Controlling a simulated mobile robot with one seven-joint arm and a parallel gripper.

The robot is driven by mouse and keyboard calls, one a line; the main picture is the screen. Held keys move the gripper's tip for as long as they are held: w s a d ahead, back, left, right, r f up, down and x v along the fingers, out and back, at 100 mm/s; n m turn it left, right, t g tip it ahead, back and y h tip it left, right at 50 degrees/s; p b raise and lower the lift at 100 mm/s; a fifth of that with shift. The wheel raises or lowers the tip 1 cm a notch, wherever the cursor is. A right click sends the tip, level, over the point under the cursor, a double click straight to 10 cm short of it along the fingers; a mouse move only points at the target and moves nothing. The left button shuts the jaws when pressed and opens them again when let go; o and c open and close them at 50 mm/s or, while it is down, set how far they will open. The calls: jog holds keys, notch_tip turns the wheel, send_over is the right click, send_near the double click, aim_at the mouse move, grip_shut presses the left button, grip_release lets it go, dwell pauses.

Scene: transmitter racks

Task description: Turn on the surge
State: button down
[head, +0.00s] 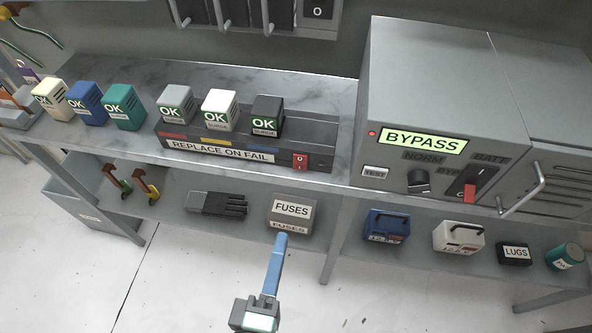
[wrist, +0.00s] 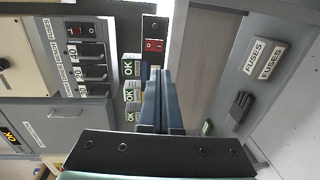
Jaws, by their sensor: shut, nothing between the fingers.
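The surge strip (head: 245,149), a dark grey block labelled "REPLACE ON FAIL", lies along the front of the marbled upper shelf. Grey, white and black modules with green "OK" faces stand on it. Its small red rocker switch (head: 300,162) is at the right end; the red switch also shows in the wrist view (wrist: 154,45), just beyond the fingertips. I cannot tell the rocker's position. My gripper (head: 283,237), with blue fingers, is shut and empty, below and in front of the strip, apart from it. The fingers also show in the wrist view (wrist: 164,72).
A grey cabinet (head: 430,90) with a lit "BYPASS" sign, knob and red-tipped lever stands right of the strip. Cream, blue and teal "OK" blocks stand left. The lower shelf holds a FUSES box (head: 291,213) and cases. Open floor lies in front.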

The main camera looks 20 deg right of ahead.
aim_at(299, 168)
dwell(0.3)
jog(key=p+x, duration=0.1)
jog(key=x, duration=1.2)
jog(key=shift+p, duration=0.3)
jog(key=shift+w+d+f, duration=0.1)
jog(key=shift+w+d, duration=0.2)
jog(key=shift+w, duration=0.15)
jog(key=shift+f+b, duration=0.15)
jog(key=shift+b, duration=0.2)
jog(key=shift+w+f+b, duration=0.1)
jog(key=shift+b, duration=0.35)
jog(key=shift+r, duration=0.25)
